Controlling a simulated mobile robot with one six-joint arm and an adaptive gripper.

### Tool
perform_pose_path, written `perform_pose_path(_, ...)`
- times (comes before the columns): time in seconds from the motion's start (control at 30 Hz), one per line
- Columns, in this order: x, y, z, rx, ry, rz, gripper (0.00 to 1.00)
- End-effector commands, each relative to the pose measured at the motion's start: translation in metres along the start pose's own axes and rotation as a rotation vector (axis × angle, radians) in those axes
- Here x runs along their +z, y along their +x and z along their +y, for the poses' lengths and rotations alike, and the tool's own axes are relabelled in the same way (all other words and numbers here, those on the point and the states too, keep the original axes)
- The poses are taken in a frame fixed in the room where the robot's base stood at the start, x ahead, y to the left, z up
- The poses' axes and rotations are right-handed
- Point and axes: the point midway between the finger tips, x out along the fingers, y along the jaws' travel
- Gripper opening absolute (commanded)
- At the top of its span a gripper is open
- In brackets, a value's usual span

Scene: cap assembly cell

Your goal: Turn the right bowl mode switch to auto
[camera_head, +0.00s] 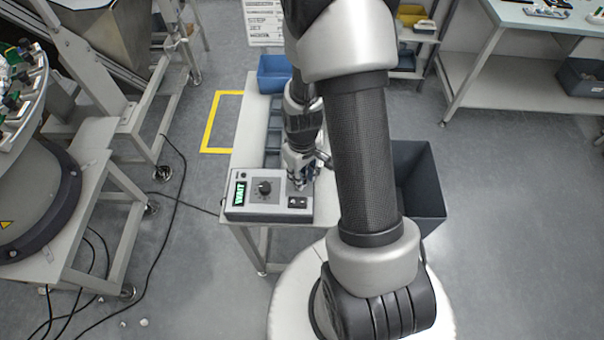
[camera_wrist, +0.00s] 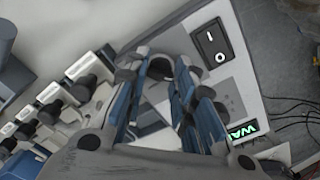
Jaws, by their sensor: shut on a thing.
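The grey control box (camera_head: 268,212) sits on the front end of the narrow bench, its green display (camera_head: 240,190) reading WAIT. My gripper (camera_head: 301,183) is over the box's back right corner. In the wrist view, its blue-and-black fingers are closed around a small dark rounded knob (camera_wrist: 160,68), apparently the mode switch. The fingers hide most of it, so I cannot read its setting. The display (camera_wrist: 243,130) is partly cut off behind a finger.
Several grey blocks with black knobs and white labels (camera_wrist: 90,68) stand in a row left of my fingers. A blue bin (camera_head: 274,74) is at the bench's far end. A dark bin (camera_head: 420,180) stands right of my arm. Black cables (camera_head: 178,190) lie on the floor at left.

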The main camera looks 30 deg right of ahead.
Motion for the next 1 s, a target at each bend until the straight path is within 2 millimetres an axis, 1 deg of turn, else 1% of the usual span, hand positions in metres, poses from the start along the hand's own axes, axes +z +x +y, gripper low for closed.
perform_pose_path(0.2,0.0001,-0.0001,0.0000,0.000,-0.037,0.000,0.00)
perform_pose_path(0.6,0.0000,-0.0001,0.0000,0.000,-0.043,0.000,0.00)
perform_pose_path(0.63,0.0000,-0.0001,0.0000,0.000,-0.043,0.000,0.26)
perform_pose_path(0.9,0.0000,0.0000,0.0000,0.000,-0.041,0.000,0.43)
perform_pose_path(1.0,0.0000,0.0000,0.0000,0.000,-0.041,0.000,0.45)
